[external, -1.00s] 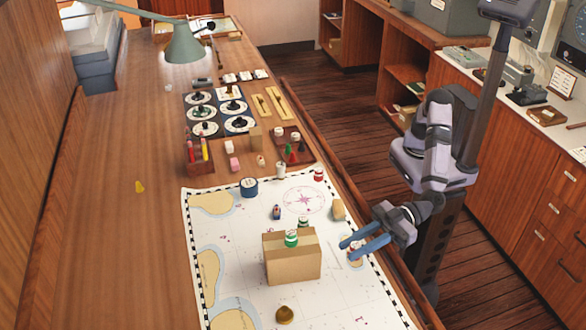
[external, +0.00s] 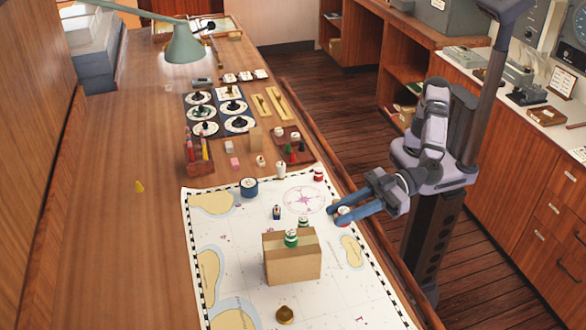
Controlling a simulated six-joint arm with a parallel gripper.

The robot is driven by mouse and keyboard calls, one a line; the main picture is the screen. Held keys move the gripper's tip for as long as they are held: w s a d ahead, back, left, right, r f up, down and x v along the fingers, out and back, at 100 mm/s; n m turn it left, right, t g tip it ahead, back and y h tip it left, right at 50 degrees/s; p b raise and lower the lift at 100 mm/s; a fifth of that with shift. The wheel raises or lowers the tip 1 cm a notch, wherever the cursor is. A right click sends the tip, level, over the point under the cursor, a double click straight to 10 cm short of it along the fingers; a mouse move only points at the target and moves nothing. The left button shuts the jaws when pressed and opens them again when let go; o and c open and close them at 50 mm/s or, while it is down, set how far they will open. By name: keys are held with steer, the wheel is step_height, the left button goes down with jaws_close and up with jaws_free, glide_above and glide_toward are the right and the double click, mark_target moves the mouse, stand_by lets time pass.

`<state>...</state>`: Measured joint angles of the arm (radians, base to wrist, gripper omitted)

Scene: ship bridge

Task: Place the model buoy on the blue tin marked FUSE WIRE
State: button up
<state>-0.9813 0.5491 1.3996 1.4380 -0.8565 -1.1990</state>
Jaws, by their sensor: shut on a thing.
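My gripper (external: 338,214) is over the right part of the chart, its blue fingers pointing left. It is shut on a small red and white thing (external: 343,211), which looks like the model buoy and is partly hidden by the fingers. The blue tin (external: 249,188), round with a pale top, stands on the chart's far part, to the left of and beyond my gripper. Its marking is too small to read. Whether the held thing is clear of the chart is hard to tell.
A small blue item (external: 276,212) stands between the tin and the box. A red and white item (external: 318,174) stands at the chart's far right.

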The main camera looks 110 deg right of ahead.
steer(key=w+d+m+h, duration=0.35)
steer(key=w+d, duration=0.35)
steer(key=d, duration=0.4)
steer(key=m+g+h+p, duration=0.1)
steer(key=m+g+h, duration=0.2)
steer(key=m+h, duration=0.35)
glide_above(249, 182)
steer(key=n+h, duration=0.1)
steer(key=h, duration=0.1)
steer(key=shift+w+f+p, duration=0.1)
steer(key=shift+f+p, duration=0.65)
steer(key=shift+f, duration=6.8)
steer(key=shift+f, duration=0.1)
steer(key=o, duration=1)
